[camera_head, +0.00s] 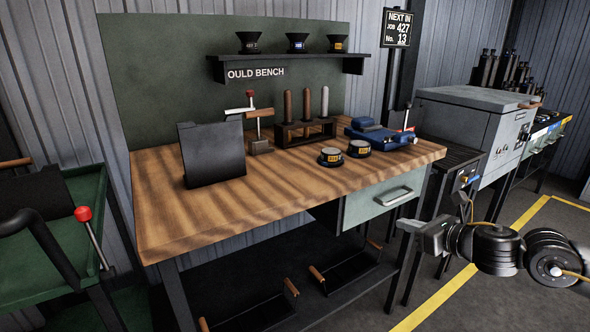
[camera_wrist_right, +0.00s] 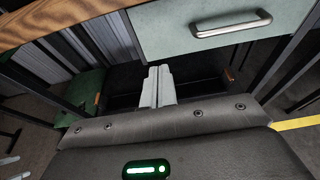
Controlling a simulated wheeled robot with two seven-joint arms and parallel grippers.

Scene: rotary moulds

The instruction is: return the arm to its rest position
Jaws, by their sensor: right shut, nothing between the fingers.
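My right gripper (camera_head: 408,227) is in front of the bench's right end, below the tabletop height and near the drawer. It also shows in the right wrist view (camera_wrist_right: 157,85), where its two pale fingers lie together with nothing between them. The right arm reaches in from the right edge of the head view. My left gripper is not in view.
The wooden bench (camera_head: 200,215) carries a dark panel (camera_head: 212,153), a rack of handled tools (camera_head: 306,131), two round moulds and a blue vise-like device (camera_head: 382,134). A green drawer (camera_head: 383,200) with a metal handle is shut. A grey machine (camera_head: 470,125) stands right; open floor lies front right.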

